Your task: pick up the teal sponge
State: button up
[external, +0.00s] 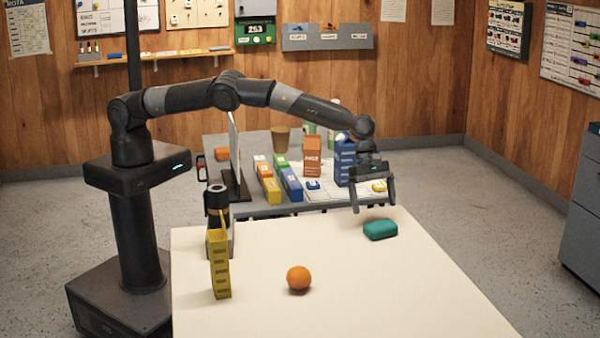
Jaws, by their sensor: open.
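The teal sponge (380,230) lies flat on the cream tabletop (340,297), close to its far edge on the right. It is a small rounded block and nothing covers it. My gripper (374,209) hangs from the arm just above and slightly behind the sponge, fingers pointing down. The two fingers are apart and nothing is between them. A gap shows between the fingertips and the sponge, but I cannot tell its depth exactly.
An orange (299,279) sits mid-table. A yellow holder (219,265) and a dark bottle (217,204) stand at the left edge. The tabletop around the sponge is clear.

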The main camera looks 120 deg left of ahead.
aim_at(376, 221)
jog(key=x, duration=0.3)
jog(key=shift+d+f, duration=0.2)
jog(key=shift+f, duration=0.15)
jog(key=shift+x, duration=0.9)
jog(key=shift+c, duration=0.6)
jog(key=c, duration=0.8)
